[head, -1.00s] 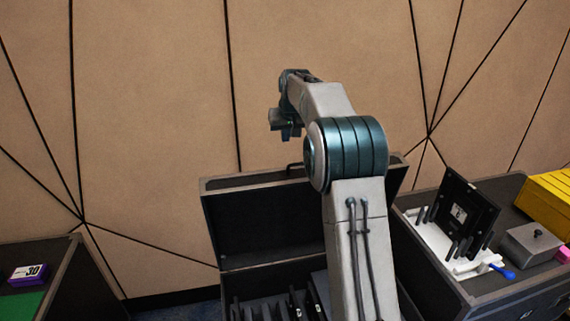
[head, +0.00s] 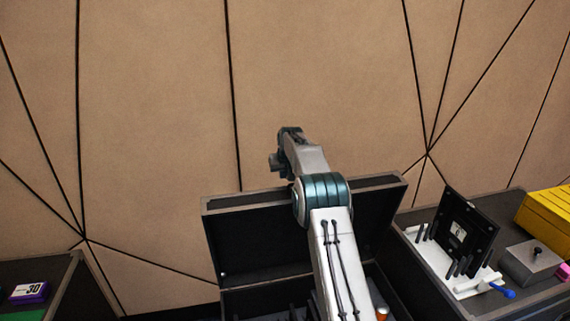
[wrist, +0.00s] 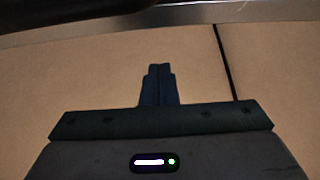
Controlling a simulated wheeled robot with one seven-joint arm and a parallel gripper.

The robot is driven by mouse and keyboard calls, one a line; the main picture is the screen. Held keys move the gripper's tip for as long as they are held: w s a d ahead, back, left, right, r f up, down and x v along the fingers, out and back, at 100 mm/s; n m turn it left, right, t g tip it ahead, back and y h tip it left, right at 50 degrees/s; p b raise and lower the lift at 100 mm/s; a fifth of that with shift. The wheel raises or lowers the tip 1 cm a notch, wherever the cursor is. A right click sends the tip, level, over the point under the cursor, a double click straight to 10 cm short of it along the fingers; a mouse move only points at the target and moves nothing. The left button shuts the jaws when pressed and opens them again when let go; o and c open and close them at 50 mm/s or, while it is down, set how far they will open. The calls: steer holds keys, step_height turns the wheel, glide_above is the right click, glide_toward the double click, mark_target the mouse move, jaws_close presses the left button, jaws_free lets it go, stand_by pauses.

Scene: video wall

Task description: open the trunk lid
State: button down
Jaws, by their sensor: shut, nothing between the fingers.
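The trunk lid (head: 250,250) stands raised in the head view, its dark inner face toward me and its light rim along the top. The open trunk lies below it, mostly cut off by the frame, with dark slotted contents. My gripper (head: 275,163) is above and beyond the lid's top edge, in front of the wall, apart from the lid as far as I can see. My arm hides part of the lid. In the wrist view my gripper (wrist: 158,70) is shut and empty, with a metal-edged dark strip, perhaps the lid's rim (wrist: 200,20), across the top.
A case on the right holds a black panel (head: 460,232) on a white rack, a grey box (head: 530,262) and a yellow case (head: 548,217). A purple box (head: 29,292) sits on a left case. The panelled wall (head: 160,130) stands close behind.

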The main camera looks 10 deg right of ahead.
steer(key=shift+s+f, duration=0.15)
steer(key=shift+s, duration=0.85)
steer(key=shift+s+f, duration=0.15)
steer(key=shift+s, duration=0.85)
